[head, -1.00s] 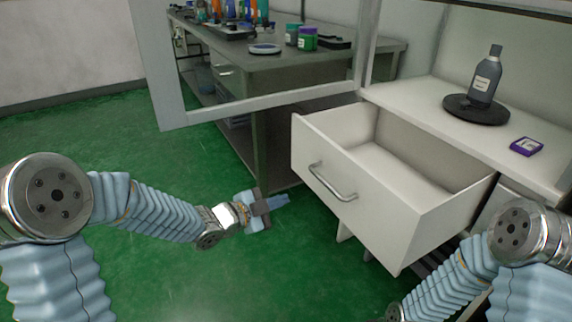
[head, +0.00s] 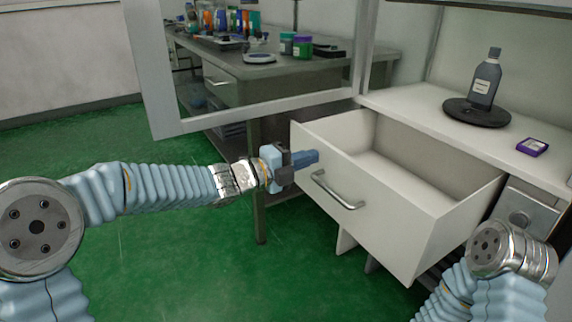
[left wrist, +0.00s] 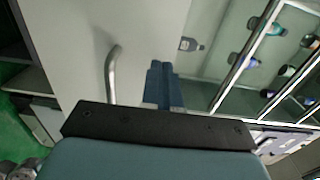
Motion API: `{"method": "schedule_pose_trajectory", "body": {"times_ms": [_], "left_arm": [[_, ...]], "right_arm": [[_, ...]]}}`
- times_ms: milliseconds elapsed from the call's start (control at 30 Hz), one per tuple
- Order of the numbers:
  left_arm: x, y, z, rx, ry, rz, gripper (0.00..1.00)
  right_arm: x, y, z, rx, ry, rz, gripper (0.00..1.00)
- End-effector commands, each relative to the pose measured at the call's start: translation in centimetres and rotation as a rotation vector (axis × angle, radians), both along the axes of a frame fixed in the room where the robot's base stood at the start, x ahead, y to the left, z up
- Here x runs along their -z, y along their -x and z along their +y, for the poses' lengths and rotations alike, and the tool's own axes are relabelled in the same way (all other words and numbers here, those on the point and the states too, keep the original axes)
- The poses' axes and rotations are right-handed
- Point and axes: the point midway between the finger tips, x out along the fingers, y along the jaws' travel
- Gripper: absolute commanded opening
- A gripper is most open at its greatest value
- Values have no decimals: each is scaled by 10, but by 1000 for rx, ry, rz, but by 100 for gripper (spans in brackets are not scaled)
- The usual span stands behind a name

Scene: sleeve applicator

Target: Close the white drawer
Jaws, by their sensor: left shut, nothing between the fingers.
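The white drawer (head: 385,222) stands pulled out from under the white counter, and its inside looks empty. Its metal bar handle (head: 337,192) is on the front panel and also shows in the left wrist view (left wrist: 111,75). My left gripper (head: 312,157) is shut and empty, with its fingertips in front of the upper left part of the drawer front, above and left of the handle. In the left wrist view the shut fingers (left wrist: 161,82) point at the white panel beside the handle; I cannot tell whether they touch it. My right gripper is out of view.
On the counter (head: 420,102) a grey bottle (head: 487,78) stands on a dark round plate (head: 476,113), with a purple box (head: 532,147) to its right. A framed glass panel (head: 260,112) hangs behind my left gripper. Green floor (head: 170,260) is free at left.

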Motion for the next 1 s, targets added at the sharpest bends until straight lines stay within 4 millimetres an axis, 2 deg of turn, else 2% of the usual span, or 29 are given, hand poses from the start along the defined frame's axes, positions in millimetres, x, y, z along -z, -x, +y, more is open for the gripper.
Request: {"method": "schedule_pose_trajectory", "body": {"times_ms": [200, 767, 1000], "left_arm": [[0, -11, -16, 0, 1, -1, 0], [0, -16, -23, 1, 1, 0, 0], [1, -36, -51, 2, 1, 1, 0]], "right_arm": [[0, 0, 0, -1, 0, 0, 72], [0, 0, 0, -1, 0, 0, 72], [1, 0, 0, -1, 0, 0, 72]]}}
